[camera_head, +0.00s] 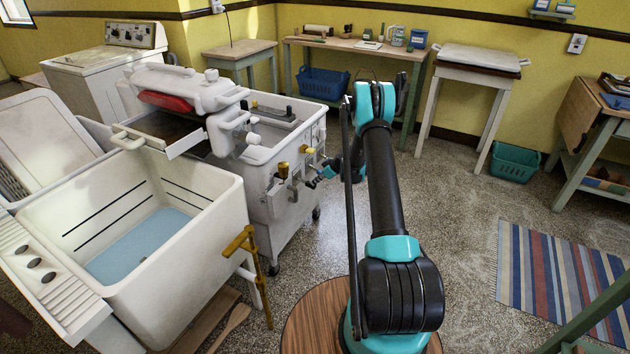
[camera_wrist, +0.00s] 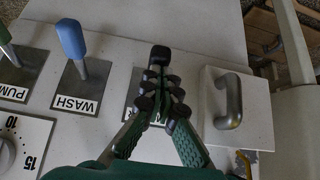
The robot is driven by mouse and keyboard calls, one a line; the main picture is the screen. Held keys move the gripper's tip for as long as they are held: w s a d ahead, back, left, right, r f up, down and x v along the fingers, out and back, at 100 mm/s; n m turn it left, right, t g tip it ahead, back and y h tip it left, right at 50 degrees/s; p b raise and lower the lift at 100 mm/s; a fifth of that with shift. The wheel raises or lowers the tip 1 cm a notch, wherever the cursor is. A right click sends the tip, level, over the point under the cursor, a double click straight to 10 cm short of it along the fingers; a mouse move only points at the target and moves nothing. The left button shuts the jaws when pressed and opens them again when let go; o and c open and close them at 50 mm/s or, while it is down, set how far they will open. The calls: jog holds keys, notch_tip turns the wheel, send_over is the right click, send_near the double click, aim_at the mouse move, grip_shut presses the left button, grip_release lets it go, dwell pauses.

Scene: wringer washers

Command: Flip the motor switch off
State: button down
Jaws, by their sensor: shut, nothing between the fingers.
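My gripper (camera_wrist: 160,92) is shut and empty, with its fingertips together over the white control panel of the washer (camera_wrist: 220,30). A lever with a black knob (camera_wrist: 160,55) shows just beyond the fingertips; the fingers hide most of its plate and any label, so I cannot tell whether it is the motor switch or whether they touch it. To its left stand a blue-handled lever marked WASH (camera_wrist: 71,40) and a green-handled lever marked PUMP (camera_wrist: 5,40). In the head view my gripper (camera_head: 318,178) is at the right side of the white wringer washer (camera_head: 285,135).
A metal handle on a raised block (camera_wrist: 230,103) stands close right of my fingers. A numbered dial (camera_wrist: 8,150) is at lower left.

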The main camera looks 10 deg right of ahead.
jog(key=shift+s+d+f, duration=0.1)
jog(key=shift+s+f, duration=0.05)
jog(key=shift+f, duration=0.95)
jog(key=shift+f, duration=0.1)
